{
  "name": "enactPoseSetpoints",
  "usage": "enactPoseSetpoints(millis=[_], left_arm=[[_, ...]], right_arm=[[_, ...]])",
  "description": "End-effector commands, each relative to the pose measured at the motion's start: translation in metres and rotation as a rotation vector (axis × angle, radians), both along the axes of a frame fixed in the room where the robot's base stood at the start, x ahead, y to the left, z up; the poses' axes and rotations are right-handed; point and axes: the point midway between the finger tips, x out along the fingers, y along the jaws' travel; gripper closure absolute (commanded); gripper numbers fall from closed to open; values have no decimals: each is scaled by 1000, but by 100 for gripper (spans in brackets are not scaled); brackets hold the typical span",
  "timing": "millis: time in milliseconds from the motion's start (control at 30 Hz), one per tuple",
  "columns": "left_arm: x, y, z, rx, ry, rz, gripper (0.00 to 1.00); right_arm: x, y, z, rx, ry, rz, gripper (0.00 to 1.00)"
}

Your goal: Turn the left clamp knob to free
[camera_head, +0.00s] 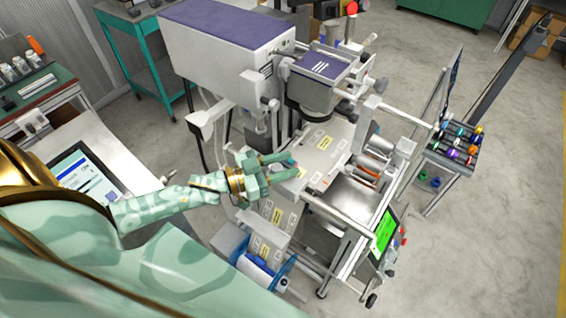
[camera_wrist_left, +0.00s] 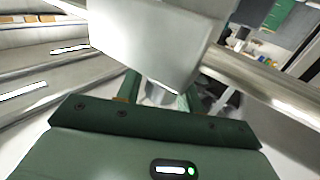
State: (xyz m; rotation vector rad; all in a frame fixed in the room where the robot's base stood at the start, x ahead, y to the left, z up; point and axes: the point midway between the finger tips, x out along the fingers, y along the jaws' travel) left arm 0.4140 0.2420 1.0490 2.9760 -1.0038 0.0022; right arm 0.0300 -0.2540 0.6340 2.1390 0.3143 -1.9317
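My left gripper (camera_head: 292,164) reaches in from the left over the machine's printed web, its two green fingers spread apart. In the left wrist view, the fingers (camera_wrist_left: 163,94) stand apart, one on each side of a small pale grey part (camera_wrist_left: 160,96). That part may be the left clamp knob; I cannot tell whether the fingers touch it. A large light grey block (camera_wrist_left: 150,38) hangs close in front and hides much of what lies beyond. In the head view I cannot make out the knob at the fingertips. My right gripper is not in view.
The white machine has a purple-topped housing (camera_head: 225,25) behind the gripper and a green screen (camera_head: 385,232) at right. A metal bar (camera_wrist_left: 265,82) runs close on the right in the wrist view. A rack of coloured spools (camera_head: 457,142) stands farther right. Open floor lies beyond.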

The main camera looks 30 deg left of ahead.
Motion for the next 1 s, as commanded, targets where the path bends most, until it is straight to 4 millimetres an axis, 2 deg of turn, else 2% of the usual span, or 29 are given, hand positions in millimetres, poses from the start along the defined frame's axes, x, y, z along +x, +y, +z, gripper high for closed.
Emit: enactPoseSetpoints(millis=[433, 567, 667, 1000], left_arm=[[0, 0, 0, 1, 1, -1, 51], [-6, 4, -1, 1, 3, -1, 51], [-18, 14, -2, 4, 5, -1, 51], [-91, 68, -2, 3, 7, -1, 51]], right_arm=[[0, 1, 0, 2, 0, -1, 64], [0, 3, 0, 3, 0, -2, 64], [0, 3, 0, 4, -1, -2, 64], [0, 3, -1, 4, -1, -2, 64]])
